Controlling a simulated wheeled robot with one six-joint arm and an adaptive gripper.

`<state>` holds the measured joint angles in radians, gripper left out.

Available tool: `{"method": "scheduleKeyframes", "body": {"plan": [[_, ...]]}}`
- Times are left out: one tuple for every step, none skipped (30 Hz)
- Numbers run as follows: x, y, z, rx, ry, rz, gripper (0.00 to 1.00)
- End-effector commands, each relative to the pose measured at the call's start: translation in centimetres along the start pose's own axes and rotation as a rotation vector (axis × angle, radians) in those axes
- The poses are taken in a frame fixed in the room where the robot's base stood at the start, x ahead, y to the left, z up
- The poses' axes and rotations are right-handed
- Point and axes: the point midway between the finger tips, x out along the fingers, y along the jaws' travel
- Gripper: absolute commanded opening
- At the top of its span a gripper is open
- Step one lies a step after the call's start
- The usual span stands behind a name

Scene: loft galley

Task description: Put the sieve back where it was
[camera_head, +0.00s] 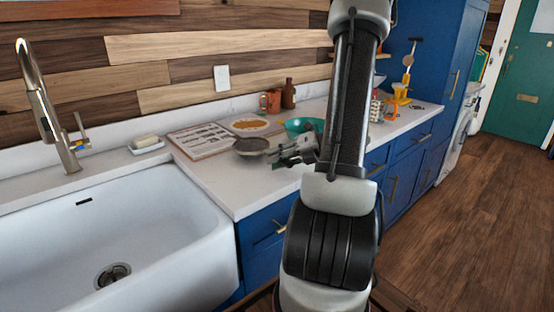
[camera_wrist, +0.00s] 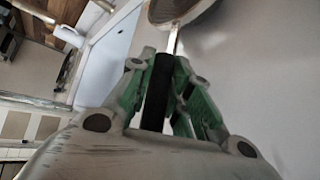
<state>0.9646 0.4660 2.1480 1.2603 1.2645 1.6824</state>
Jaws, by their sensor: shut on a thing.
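The sieve (camera_head: 250,145) has a round grey mesh bowl and sits over the counter, left of my gripper (camera_head: 277,155). In the wrist view the sieve's bowl (camera_wrist: 182,9) is at the top edge, partly cut off, with a thin metal neck leading to a black handle. My gripper (camera_wrist: 160,68) is shut on that black handle, with a green-grey finger on each side. I cannot tell whether the bowl touches the counter or hangs just above it.
The white counter (camera_head: 230,190) also bears a printed sheet (camera_head: 205,140), a plate with brown contents (camera_head: 249,125), a green bowl (camera_head: 304,125) close behind my gripper, an orange mug (camera_head: 270,101) and a brown bottle (camera_head: 288,94). The white sink (camera_head: 150,235) is at left.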

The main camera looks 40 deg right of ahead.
Motion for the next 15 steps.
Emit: {"method": "scheduleKeyframes", "body": {"plan": [[0.08,-0.15,-0.07,0.001,-0.001,0.0,0.0],[0.09,-0.18,-0.07,0.0,-0.001,0.0,0.0],[0.08,-0.16,-0.06,0.0,-0.001,0.0,0.0],[0.08,-0.15,-0.05,0.0,-0.001,0.0,0.0],[0.07,-0.15,-0.05,-0.001,-0.001,0.0,0.0],[0.07,-0.14,-0.04,0.0,-0.001,0.0,0.0],[0.07,-0.14,-0.04,0.0,-0.001,0.0,0.0],[0.07,-0.15,-0.05,0.0,-0.001,0.0,0.0],[0.1,-0.21,-0.08,0.0,-0.001,0.0,0.0],[0.14,-0.28,-0.11,0.0,-0.001,0.0,0.0],[0.18,-0.36,-0.15,0.001,-0.001,0.0,0.0],[0.17,-0.36,-0.14,0.0,-0.001,-0.001,0.25],[0.17,-0.35,-0.13,0.0,-0.001,-0.001,0.31],[0.16,-0.35,-0.13,0.0,-0.001,-0.001,0.36],[0.16,-0.34,-0.13,0.0,-0.001,-0.001,0.41]]}}
